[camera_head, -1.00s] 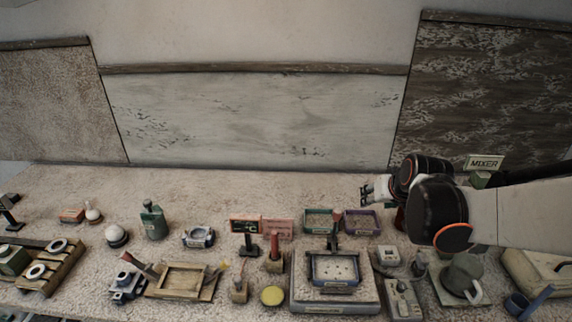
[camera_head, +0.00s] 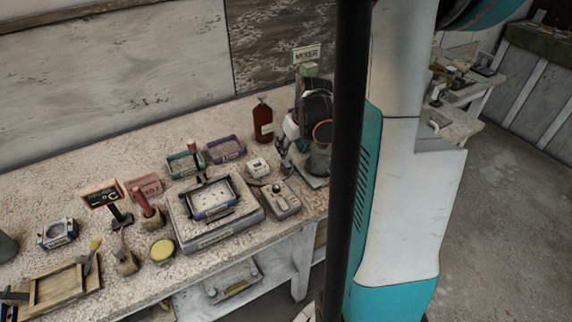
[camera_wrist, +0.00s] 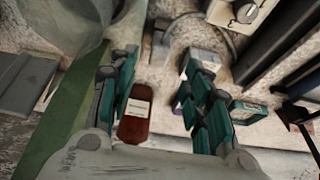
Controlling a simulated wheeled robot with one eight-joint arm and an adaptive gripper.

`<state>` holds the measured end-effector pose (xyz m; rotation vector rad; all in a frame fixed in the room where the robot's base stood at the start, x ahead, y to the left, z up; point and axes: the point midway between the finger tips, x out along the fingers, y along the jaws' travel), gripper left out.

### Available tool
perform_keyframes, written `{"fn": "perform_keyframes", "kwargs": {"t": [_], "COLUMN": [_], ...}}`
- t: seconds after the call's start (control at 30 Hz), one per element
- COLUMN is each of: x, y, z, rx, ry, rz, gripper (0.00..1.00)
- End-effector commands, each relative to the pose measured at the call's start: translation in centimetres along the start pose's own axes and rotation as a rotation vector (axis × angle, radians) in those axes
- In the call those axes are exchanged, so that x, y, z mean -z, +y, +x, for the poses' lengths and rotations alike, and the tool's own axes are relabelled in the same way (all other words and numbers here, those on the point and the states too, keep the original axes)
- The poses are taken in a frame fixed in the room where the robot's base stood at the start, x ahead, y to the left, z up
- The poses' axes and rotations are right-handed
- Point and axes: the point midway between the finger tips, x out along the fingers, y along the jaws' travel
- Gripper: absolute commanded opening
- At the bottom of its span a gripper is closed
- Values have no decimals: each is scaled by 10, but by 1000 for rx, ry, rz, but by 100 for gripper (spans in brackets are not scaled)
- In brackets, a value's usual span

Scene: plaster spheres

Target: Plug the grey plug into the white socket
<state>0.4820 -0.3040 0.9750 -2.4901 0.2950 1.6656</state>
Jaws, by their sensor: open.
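My gripper (camera_wrist: 160,62) is open, its two teal-padded fingers apart with no object held between them. In the head view my gripper (camera_head: 284,158) points down over the bench, just right of a small white box (camera_head: 258,167), which looks like the white socket. In the wrist view the white socket (camera_wrist: 204,58) lies by the right finger, partly hidden by it. A small greyish upright piece (camera_wrist: 160,38) shows beyond and between the fingertips; it may be the grey plug, but I cannot be sure. In the head view my gripper hides that spot.
A brown bottle (camera_head: 263,122) stands behind my gripper. A grey control box (camera_head: 282,203) lies in front; green (camera_head: 186,165) and purple (camera_head: 226,150) trays lie left. My own column blocks the right of the head view.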

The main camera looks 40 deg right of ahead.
Motion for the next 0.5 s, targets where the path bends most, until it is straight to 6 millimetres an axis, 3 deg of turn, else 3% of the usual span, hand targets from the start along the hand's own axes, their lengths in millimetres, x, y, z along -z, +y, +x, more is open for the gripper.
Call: {"fn": "perform_keyframes", "kwargs": {"t": [0.1,0.37,0.5], "x": [0,0,0], "y": [0,0,1], "z": [15,29,49], "rx": [0,0,0], "ry": [0,0,0], "rz": [-1,-1,-1], "gripper": [45,45,45]}}
